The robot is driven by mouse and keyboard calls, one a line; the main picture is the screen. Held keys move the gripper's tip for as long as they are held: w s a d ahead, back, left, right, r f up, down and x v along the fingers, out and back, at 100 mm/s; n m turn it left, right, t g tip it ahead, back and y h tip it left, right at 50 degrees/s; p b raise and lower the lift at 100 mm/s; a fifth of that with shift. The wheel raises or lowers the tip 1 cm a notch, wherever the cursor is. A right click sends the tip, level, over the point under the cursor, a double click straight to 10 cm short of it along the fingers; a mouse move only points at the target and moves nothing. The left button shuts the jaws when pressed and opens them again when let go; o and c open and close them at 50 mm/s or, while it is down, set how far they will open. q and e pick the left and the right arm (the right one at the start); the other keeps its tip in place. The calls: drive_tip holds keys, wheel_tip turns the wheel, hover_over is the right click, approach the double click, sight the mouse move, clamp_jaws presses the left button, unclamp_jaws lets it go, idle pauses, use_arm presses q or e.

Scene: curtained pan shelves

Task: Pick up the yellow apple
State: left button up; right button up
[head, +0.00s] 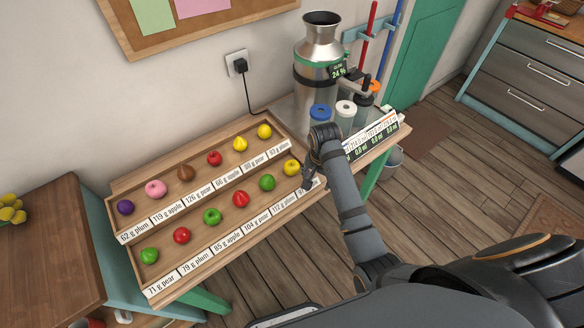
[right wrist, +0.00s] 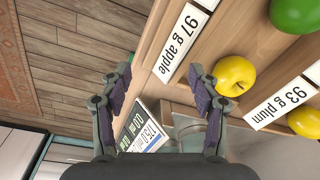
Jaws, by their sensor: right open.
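The yellow apple (head: 291,167) sits at the right end of the front row in the wooden tray, behind a label partly hidden by my arm. In the right wrist view the yellow apple (right wrist: 236,74) shows its stem dimple and lies behind the "97 g apple" label, just right of the right-hand finger. My right gripper (head: 310,181) is at the tray's front right corner, beside the apple. In the right wrist view my right gripper (right wrist: 160,77) is open, with nothing between its fingers. My left gripper is not in view.
The stepped tray (head: 167,252) holds several fruits, including a green one (head: 267,182) left of the apple and a yellow plum (head: 264,131) behind. A metal can (head: 318,75), lidded jars (head: 344,114) and a display box (head: 372,138) stand to the right.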

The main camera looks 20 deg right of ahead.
sight(292, 164)
drive_tip(key=w+a+r+m, duration=0.1)
drive_tip(key=w+r, duration=0.1)
drive_tip(key=w, duration=0.1)
drive_tip(key=w+a+r+m+g, duration=0.1)
drive_tip(key=w+a+r+m, duration=0.1)
drive_tip(key=w+r, duration=0.1)
drive_tip(key=w+a+r+m, duration=0.2)
drive_tip(key=w, duration=0.1)
drive_tip(key=shift+w+r, duration=0.1)
drive_tip(key=shift+r, duration=0.1)
drive_tip(key=shift+f, duration=0.1)
wheel_tip(292, 164, down, 4)
drive_tip(key=shift+f, duration=0.5)
drive_tip(key=f, duration=0.3)
drive_tip(key=f+p, duration=0.1)
drive_tip(key=shift+a+f, duration=0.15)
drive_tip(key=shift+a, duration=0.1)
drive_tip(key=shift+f, duration=0.45)
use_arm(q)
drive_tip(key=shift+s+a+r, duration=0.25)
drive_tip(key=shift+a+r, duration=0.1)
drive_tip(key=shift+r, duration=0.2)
use_arm(e)
drive_tip(key=shift+c, duration=0.3)
drive_tip(key=c, duration=0.9)
